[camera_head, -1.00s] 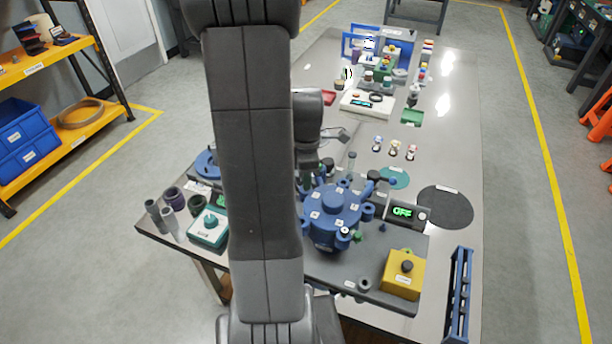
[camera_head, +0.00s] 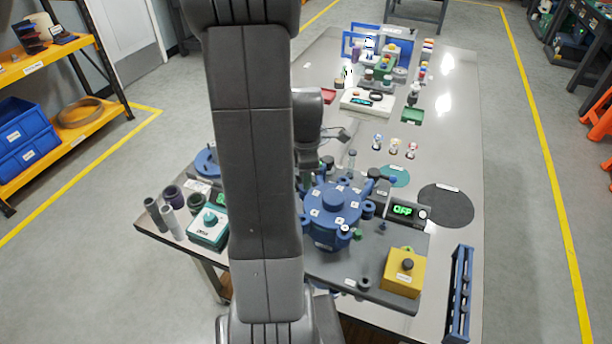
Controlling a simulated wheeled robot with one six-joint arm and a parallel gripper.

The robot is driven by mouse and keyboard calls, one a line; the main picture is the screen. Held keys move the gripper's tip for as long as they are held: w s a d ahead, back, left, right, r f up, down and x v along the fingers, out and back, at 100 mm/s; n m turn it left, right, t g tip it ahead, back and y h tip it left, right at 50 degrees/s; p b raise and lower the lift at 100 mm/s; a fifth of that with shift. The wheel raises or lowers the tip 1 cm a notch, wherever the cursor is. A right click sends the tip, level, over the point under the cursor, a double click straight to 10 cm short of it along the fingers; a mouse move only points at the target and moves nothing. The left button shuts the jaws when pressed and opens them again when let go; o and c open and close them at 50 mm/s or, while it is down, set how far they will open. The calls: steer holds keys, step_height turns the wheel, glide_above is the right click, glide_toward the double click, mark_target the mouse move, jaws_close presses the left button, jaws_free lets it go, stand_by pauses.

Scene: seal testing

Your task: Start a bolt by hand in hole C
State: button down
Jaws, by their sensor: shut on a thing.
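The blue round flange housing (camera_head: 333,212) stands on a dark grey plate on the table, with small white labels on its top. The label letters are too small to read, so I cannot tell which hole is C. My gripper (camera_head: 307,178) points down at the back left edge of the housing, behind my own arm. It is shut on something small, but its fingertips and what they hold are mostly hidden. I cannot tell whether the held thing touches the housing.
A display reading OFF (camera_head: 403,211) and a yellow box (camera_head: 403,272) stand right of the housing. A teal-topped box (camera_head: 208,228) and grey cylinders (camera_head: 172,222) stand left. A blue rack (camera_head: 459,293) is at the front right. A black disc (camera_head: 445,206) lies on open table.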

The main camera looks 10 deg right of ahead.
steer(key=shift+f+m, duration=0.1)
steer(key=shift+m, duration=1.9)
steer(key=m, duration=0.4)
steer(key=shift+m, duration=0.7)
steer(key=c, duration=1.8)
jaws_free()
steer(key=shift+m, duration=0.4)
steer(key=o, duration=0.5)
steer(key=shift+o, duration=0.2)
